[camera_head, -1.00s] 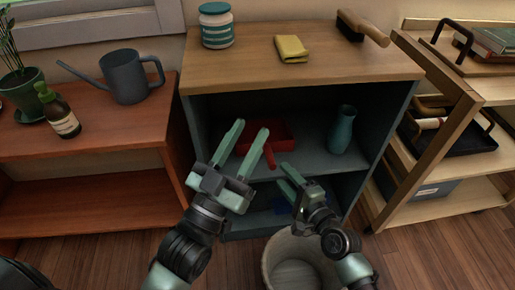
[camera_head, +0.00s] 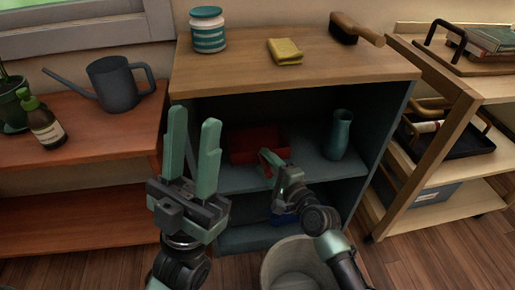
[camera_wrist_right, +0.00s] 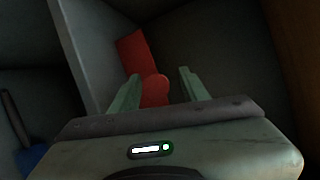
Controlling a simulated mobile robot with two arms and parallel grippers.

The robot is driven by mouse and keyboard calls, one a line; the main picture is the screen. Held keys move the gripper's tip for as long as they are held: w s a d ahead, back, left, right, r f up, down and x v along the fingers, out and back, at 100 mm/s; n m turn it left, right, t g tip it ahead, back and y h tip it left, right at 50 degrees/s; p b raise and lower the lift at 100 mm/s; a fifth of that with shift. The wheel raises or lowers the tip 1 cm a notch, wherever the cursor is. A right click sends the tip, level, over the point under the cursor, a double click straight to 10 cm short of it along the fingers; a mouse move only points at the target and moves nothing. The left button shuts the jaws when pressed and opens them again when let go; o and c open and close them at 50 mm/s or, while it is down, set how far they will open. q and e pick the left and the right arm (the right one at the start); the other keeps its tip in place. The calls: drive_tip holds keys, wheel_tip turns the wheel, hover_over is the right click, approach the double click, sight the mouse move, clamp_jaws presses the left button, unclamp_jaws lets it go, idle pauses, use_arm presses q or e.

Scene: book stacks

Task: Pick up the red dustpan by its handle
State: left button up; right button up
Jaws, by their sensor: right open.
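The red dustpan (camera_head: 254,142) lies on the middle shelf inside the grey-blue cabinet, left of a teal vase. My left gripper (camera_head: 192,150) is open and empty, raised in front of the cabinet's left side.
A teal vase (camera_head: 339,136) stands on the same shelf to the right. A pale bin (camera_head: 291,264) stands on the floor below my right arm. A blue object (camera_wrist_right: 34,157) is on the lower shelf. The cabinet top (camera_head: 235,62) holds a jar, a yellow cloth and a brush.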

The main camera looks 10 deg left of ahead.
drive_tip(key=shift+w+a, duration=0.25)
clamp_jaws()
drive_tip(key=shift+f, duration=0.1)
idle(1.2)
